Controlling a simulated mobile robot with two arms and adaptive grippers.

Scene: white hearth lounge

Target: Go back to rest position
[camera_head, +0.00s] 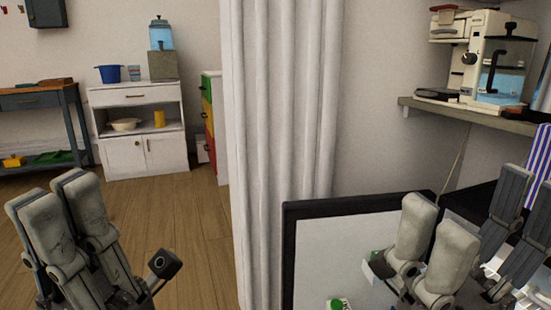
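My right gripper (475,222) is at the lower right, over a white surface with a black border. Its pale fingers stand clearly apart from its dark fingers, so it is open. No thing can be seen held in it, though its base is partly cut off.
A black-framed white surface (320,245) lies below the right gripper, with a small green-and-white item (338,303) on it. A shelf (470,113) with a coffee machine (492,62) is above right. A white curtain (280,130) divides the view. Wooden floor (190,225) is clear at left, before a white cabinet (145,150).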

